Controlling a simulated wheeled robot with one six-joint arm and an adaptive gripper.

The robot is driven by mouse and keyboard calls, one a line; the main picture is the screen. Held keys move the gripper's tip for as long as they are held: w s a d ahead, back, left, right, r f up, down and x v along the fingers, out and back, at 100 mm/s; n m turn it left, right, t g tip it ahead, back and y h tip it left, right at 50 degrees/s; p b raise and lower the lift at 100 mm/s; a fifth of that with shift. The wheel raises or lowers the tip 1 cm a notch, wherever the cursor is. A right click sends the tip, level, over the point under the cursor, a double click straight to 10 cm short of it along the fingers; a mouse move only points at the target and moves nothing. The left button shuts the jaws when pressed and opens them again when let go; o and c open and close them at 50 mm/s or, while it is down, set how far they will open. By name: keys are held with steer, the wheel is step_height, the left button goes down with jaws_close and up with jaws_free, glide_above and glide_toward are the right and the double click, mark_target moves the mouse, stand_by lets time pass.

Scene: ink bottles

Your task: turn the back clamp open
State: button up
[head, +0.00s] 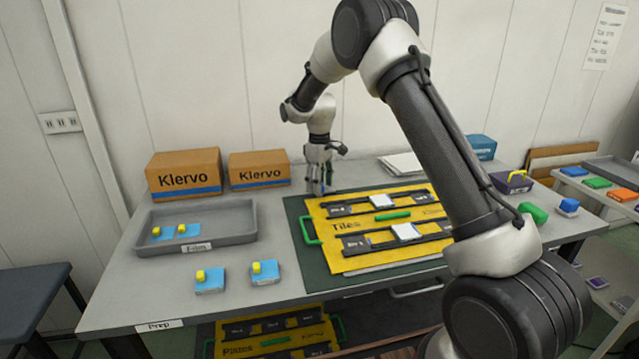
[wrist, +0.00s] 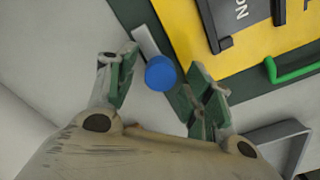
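The back clamp shows in the wrist view as a round blue knob (wrist: 160,73) with a pale bar (wrist: 144,42) reaching from it. The bar lies on the dark green mat, along the yellow board's edge and apparently beside the board. My gripper (wrist: 163,66) is open, with one finger on each side of the knob; I cannot tell whether either finger touches it. In the head view my gripper (head: 319,184) points down at the back left of the yellow Tiles board (head: 330,239), and the clamp is mostly hidden by its fingers.
A green handle (head: 312,229) sticks out at the board's left. Two Klervo boxes (head: 258,171) stand behind, left of my gripper. A grey tray (head: 221,213) with blue pieces lies at left. Two blue pieces with yellow tops (head: 265,273) lie in front.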

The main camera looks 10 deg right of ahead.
step_height(320, 180, up, 12)
stand_by(0.6)
